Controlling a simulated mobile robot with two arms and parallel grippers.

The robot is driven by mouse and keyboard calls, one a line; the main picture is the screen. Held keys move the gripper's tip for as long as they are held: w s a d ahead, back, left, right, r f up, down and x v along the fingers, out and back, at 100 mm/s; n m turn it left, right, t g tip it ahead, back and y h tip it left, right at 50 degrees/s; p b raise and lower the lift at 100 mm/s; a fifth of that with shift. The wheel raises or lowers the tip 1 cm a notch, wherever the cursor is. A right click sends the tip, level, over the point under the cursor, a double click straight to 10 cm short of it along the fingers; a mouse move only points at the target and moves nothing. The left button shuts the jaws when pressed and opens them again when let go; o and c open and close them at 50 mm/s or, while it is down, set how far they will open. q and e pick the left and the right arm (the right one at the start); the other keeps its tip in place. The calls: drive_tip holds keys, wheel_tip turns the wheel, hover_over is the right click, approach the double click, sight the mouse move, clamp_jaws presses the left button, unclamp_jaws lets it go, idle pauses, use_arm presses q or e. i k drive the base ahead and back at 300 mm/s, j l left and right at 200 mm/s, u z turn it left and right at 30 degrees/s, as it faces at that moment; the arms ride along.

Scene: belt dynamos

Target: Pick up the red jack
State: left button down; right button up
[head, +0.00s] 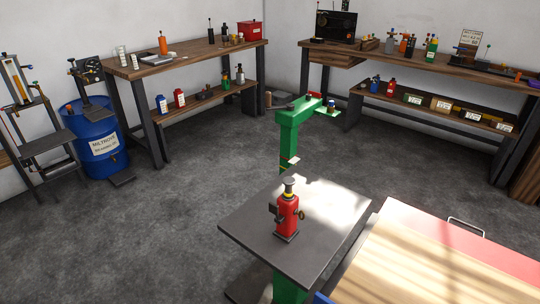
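The red jack (288,215) is a small red bottle jack with a dark round top and dark fittings on its sides. It stands upright on a dark square metal table top (248,225) at the lower middle of the head view. Nothing is seen touching it except the table top. Neither of my grippers shows in the head view.
A green post stand (288,140) rises just behind the table. A wooden-topped red cabinet (420,265) stands close at the right. Workbenches (165,62) with bottles and tools line the walls, and a blue barrel (95,140) stands left. The grey floor at left is open.

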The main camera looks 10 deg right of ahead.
sight(286, 230)
drive_tip(key=i+j+z, duration=0.25)
drive_tip(key=j, duration=0.35)
drive_tip(key=i+j+z, duration=0.3)
drive_tip(key=j, duration=0.4)
drive_tip(key=i+j+z, duration=0.15)
drive_tip(key=j, duration=0.2)
